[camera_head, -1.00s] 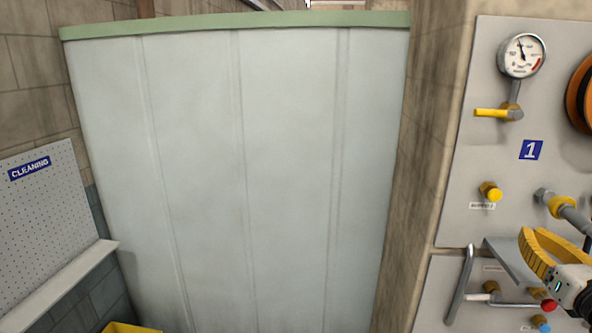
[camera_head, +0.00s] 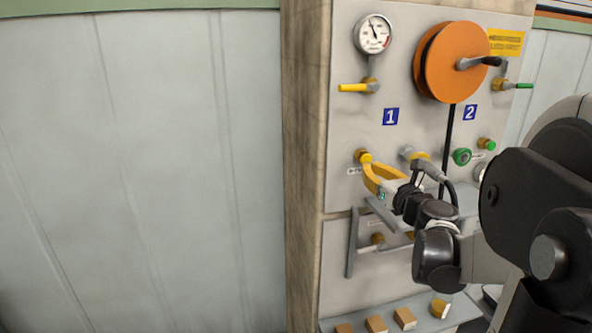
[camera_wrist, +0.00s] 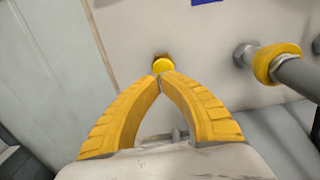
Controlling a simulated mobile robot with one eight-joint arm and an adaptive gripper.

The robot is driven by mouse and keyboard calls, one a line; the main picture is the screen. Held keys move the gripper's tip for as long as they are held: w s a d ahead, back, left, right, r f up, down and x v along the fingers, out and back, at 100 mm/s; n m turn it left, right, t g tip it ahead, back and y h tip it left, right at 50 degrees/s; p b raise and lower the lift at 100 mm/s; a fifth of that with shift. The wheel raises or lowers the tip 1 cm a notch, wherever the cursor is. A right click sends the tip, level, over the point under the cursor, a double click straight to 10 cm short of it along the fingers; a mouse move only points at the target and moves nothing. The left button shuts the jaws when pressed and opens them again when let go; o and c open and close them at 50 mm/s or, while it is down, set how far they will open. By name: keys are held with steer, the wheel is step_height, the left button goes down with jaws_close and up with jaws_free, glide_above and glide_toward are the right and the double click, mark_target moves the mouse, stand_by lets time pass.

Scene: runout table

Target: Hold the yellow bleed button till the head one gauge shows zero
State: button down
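The yellow bleed button (camera_head: 364,155) sits on the grey panel below the blue 1 plate, with a small label beside it. It also shows in the wrist view (camera_wrist: 163,66), just beyond my fingertips. The head one gauge (camera_head: 373,33) is a white round dial at the panel's upper left; its needle points up and slightly left, and its figures are too small to read surely. My gripper (camera_head: 369,168) has yellow fingers with tips together and nothing between them; it also shows in the wrist view (camera_wrist: 160,74). The tips are at the button; I cannot tell whether they press it.
A yellow lever valve (camera_head: 355,87) is under the gauge. An orange reel (camera_head: 452,62) is to the right. A hose fitting (camera_wrist: 278,64) with a yellow collar stands right of the button. A grey shelf (camera_head: 467,203) juts out below. Green buttons are by plate 2.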

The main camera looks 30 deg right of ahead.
mark_target(365, 162)
steer(key=shift+x, duration=0.9)
steer(key=shift+b+x, duration=0.45)
steer(key=shift+x, duration=0.45)
steer(key=shift+r, duration=0.1)
